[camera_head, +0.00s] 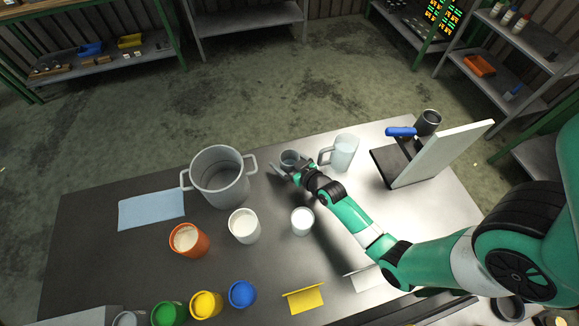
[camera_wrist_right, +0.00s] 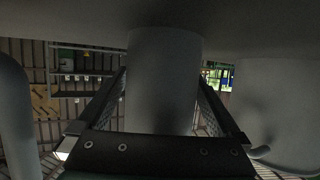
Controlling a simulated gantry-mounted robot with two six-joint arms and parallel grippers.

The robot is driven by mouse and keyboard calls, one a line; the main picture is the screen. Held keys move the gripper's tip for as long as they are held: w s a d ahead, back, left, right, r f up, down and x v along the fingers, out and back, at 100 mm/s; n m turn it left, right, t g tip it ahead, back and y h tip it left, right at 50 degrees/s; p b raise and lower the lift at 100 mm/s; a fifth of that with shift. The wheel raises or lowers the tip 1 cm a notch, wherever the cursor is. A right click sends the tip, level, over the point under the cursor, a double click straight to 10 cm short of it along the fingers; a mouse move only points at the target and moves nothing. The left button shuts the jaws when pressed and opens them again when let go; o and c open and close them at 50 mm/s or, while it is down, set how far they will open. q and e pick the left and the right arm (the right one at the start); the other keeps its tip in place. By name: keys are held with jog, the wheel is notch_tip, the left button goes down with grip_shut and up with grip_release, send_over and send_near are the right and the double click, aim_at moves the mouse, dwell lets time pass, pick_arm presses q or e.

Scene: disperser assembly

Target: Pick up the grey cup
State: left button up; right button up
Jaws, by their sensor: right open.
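The grey cup (camera_head: 290,157) stands upright on the dark table between the big pot and the measuring jug. My right gripper (camera_head: 286,169) is open at the cup's near side, low over the table. In the right wrist view the cup (camera_wrist_right: 165,80) shows upside down between the two open fingers (camera_wrist_right: 162,105), one on each side. I cannot tell whether either finger touches it. My left gripper is in neither view.
The big grey pot (camera_head: 219,178) stands close on the left, the clear jug (camera_head: 343,154) close on the right. White cups (camera_head: 244,226) (camera_head: 302,221) stand nearer. A black stand with a white panel (camera_head: 440,155) is at the right. The table's far edge lies just behind the cup.

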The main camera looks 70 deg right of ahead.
jog(key=shift+w+d+f, duration=0.15)
jog(key=shift+w+f, duration=0.05)
jog(key=shift+w, duration=0.1)
jog(key=c, duration=1.4)
jog(key=shift+r, duration=0.2)
jog(key=shift+r+p, duration=0.5)
jog(key=shift+r, duration=0.35)
jog(key=s+a+r+p, duration=0.4)
jog(key=s+a+r, duration=0.4)
jog(key=a+r, duration=0.3)
jog(key=shift+s+a, duration=0.15)
